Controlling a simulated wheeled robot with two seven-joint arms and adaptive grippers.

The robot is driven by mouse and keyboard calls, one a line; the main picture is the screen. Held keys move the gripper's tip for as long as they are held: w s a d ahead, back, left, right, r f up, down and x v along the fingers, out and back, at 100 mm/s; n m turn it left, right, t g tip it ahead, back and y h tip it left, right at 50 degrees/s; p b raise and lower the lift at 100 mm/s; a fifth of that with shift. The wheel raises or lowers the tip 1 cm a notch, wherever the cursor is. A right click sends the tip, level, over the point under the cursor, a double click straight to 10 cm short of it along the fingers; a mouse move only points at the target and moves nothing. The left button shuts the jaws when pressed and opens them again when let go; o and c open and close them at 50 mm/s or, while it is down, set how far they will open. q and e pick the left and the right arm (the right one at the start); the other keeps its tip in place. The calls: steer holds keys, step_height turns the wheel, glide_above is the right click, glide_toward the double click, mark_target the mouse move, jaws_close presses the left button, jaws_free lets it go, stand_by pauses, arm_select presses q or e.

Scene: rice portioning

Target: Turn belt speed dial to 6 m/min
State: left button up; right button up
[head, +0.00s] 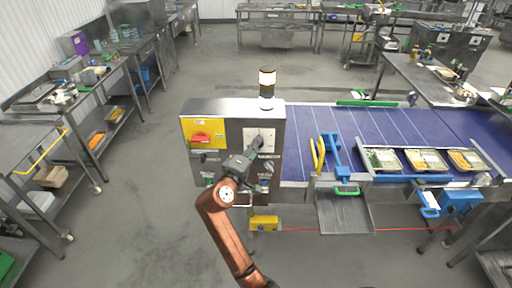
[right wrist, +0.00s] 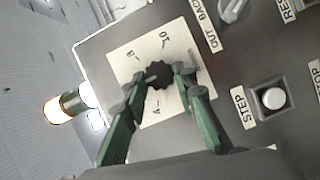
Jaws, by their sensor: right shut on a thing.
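The belt speed dial is a dark scalloped knob (right wrist: 160,74) on a pale square scale plate (right wrist: 125,57) in the right wrist view. The plate also shows on the control box (head: 268,136) in the head view. My right gripper (right wrist: 158,88) has its two green fingers on either side of the knob and is shut on it. In the head view my right gripper (head: 252,150) reaches the box front and hides the knob. My left gripper is not in view.
A yellow panel with a red switch (head: 201,136) is left of the dial. A white step button (right wrist: 273,98) is close by. A signal lamp (head: 267,88) stands on the box. The blue belt (head: 375,122) runs right, with food trays (head: 425,160) along its front.

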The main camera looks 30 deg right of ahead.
steer(key=shift+f, duration=0.1)
steer(key=o, duration=0.8)
steer(key=shift+c, duration=0.2)
steer(key=o, duration=0.4)
